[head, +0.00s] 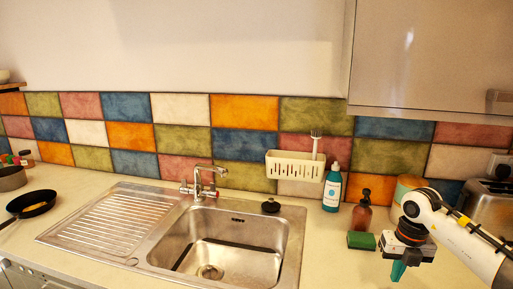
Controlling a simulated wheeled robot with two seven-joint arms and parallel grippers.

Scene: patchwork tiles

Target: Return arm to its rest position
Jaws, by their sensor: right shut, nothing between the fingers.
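My right gripper (399,270) is at the lower right, over the counter to the right of the sink. Its arm comes in from the right edge. The gripper points down, with its dark teal fingers shut and nothing between them. It is to the right of the green sponge (361,240) and apart from it. My left gripper is not in view.
A steel sink (235,254) with tap (199,182) fills the middle. A soap bottle (332,188), brown bottle (362,214), canister (403,188) and toaster (486,207) stand at right. A pan (32,204) sits left.

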